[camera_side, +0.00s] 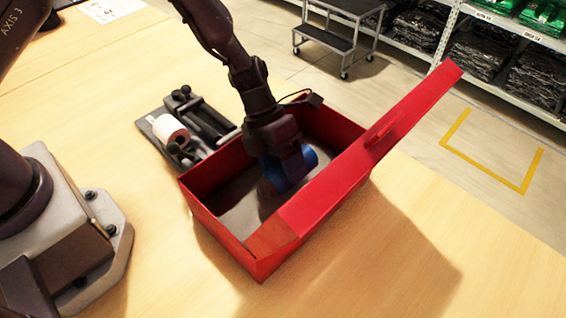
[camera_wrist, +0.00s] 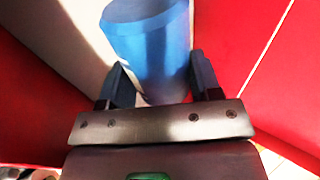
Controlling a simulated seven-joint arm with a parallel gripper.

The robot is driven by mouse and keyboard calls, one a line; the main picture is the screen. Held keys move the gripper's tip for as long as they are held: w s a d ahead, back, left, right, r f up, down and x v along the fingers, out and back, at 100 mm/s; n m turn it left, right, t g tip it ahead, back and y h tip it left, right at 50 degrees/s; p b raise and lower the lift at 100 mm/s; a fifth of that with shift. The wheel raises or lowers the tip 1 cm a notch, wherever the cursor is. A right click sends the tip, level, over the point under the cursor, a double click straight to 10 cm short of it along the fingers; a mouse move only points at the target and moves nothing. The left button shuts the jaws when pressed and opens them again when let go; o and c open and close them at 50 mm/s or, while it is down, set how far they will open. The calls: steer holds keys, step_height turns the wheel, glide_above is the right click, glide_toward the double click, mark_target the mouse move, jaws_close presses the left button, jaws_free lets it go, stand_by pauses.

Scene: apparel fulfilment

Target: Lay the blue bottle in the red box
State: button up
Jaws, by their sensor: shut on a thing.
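The red box (camera_side: 232,244) stands on the table with its lid raised on the right side. My gripper (camera_side: 284,172) reaches down inside the box, below the rim. It is shut on the blue bottle (camera_side: 293,174), which is partly hidden behind the gripper in the side view. In the wrist view, the bottle (camera_wrist: 150,45) lies between the two dark fingers of my gripper (camera_wrist: 155,85), with red box walls on both sides. I cannot tell whether the bottle touches the box floor.
A dark tray (camera_side: 212,140) with a white roll (camera_side: 167,128) and black parts sits just behind and left of the box. The table (camera_side: 400,260) is clear to the right and front. Steps (camera_side: 335,35) and shelves stand beyond the table.

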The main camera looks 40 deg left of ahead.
steer(key=shift+f, duration=0.15)
steer(key=shift+f, duration=0.45)
steer(key=o, duration=1.2)
